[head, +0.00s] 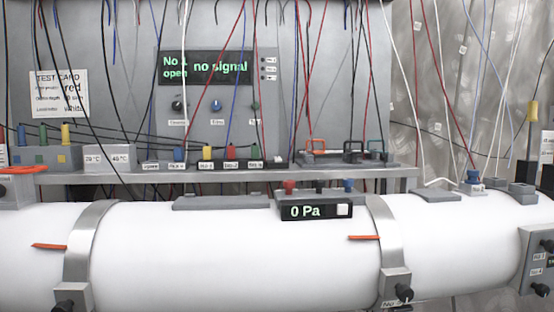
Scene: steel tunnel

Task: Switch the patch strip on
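A strip with labelled sockets (193,168) lies on the shelf under the display panel; it looks like the patch strip. The display panel (206,67) reads "No 1 open" and "no signal". Neither of my grippers is in view.
A large white pipe (230,250) with metal clamps runs across the front, carrying a "0 Pa" gauge (316,211). Many thin wires hang before the grey wall. Boxes (107,158) stand left on the shelf (240,178), coloured handles (316,144) right. A test card (59,94) hangs left.

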